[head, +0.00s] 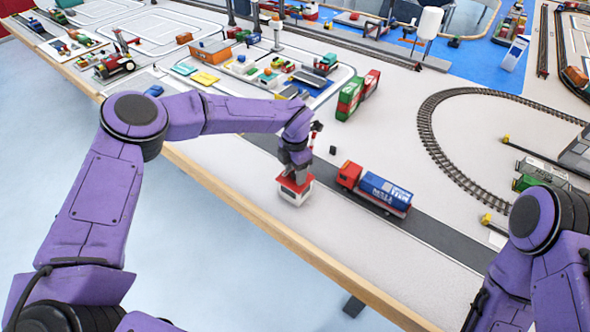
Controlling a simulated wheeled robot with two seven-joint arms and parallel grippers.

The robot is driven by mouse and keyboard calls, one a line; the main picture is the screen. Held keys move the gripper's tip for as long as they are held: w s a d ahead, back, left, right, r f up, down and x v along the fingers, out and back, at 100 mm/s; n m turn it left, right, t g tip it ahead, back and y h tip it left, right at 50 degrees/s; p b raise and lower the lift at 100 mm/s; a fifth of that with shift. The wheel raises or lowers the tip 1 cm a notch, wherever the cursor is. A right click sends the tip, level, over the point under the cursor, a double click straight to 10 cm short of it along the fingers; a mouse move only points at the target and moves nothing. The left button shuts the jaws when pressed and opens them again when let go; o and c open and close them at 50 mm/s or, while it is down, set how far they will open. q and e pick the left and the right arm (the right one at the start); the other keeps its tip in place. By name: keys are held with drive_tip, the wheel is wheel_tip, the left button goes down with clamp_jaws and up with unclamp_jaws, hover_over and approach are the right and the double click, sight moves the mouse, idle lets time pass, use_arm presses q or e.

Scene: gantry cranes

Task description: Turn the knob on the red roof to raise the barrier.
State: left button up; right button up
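A small white booth (292,198) with a red roof (287,184) stands near the table's front edge, beside the grey road. My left gripper (297,177) points down from above, with its fingertips at the top of the roof. The knob is hidden behind the fingers, so I cannot tell whether they are shut on it. A thin red and dark piece (316,127) shows just behind my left wrist; I cannot tell whether it is the barrier. My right arm comes in at the lower right, and its gripper is not in view.
A toy truck with a red cab (349,174) and a blue container (385,191) stands on the road (430,232) right of the booth. A small dark block (333,150) lies behind. A curved rail track (433,140) lies farther right. The table's wooden edge (250,217) runs along the front.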

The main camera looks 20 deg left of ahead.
use_arm(q)
wheel_tip(320, 180, up, 10)
drive_tip(key=b, duration=0.2)
drive_tip(key=shift+r+b, duration=0.25)
drive_tip(key=shift+b, duration=0.05)
drive_tip(key=f+b, duration=0.1)
drive_tip(key=b, duration=0.1)
drive_tip(key=d+f+b, duration=0.1)
drive_tip(key=f+b, duration=0.1)
drive_tip(key=b, duration=0.1)
drive_tip(key=shift+w+f+n+h, duration=0.2)
drive_tip(key=shift+f+n+h, duration=0.1)
drive_tip(key=shift+n, duration=0.1)
drive_tip(key=n, duration=0.2)
drive_tip(key=r+n+b, duration=0.1)
drive_tip(key=shift+w+r+n+b, duration=0.2)
drive_tip(key=shift+n+b, duration=0.1)
drive_tip(key=shift+n, duration=0.1)
drive_tip(key=f+n, duration=0.2)
drive_tip(key=f+n+p, duration=0.1)
drive_tip(key=f+n, duration=0.1)
drive_tip(key=f, duration=0.1)
drive_tip(key=a+f+n+p, duration=0.1)
drive_tip(key=f+n, duration=0.1)
drive_tip(key=f, duration=0.1)
drive_tip(key=shift+s+f, duration=0.15)
drive_tip(key=shift+f, duration=0.05)
